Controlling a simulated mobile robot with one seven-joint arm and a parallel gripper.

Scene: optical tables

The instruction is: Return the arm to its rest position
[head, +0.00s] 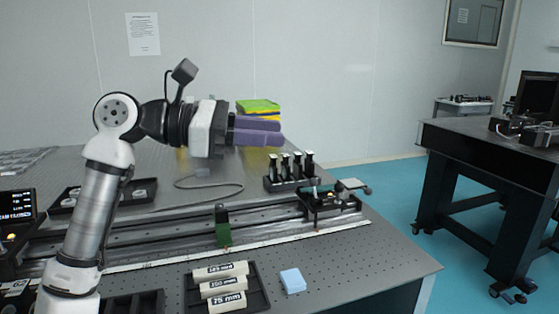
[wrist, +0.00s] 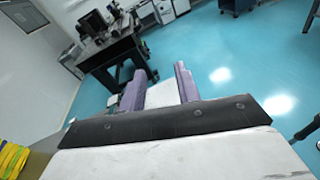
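My gripper (head: 268,131) is raised above the back of the near optical table (head: 400,262), with its purple fingers pointing right in the head view. In the wrist view my gripper (wrist: 159,86) shows its two purple fingers standing apart. Blue floor shows between their tips, and nothing is held there. A whitish surface lies between the finger bases. My white and grey arm rises from the lower left and bends at the elbow to the right, clear of the table.
A yellow-green stack (head: 258,106) shows just behind my gripper. Below are a rail (head: 180,241), dark posts with pale tops (head: 284,172), a tray of labelled cylinders (head: 260,299) and a blue block (head: 293,280). Another dark table (head: 455,140) stands right, across open floor (head: 400,195).

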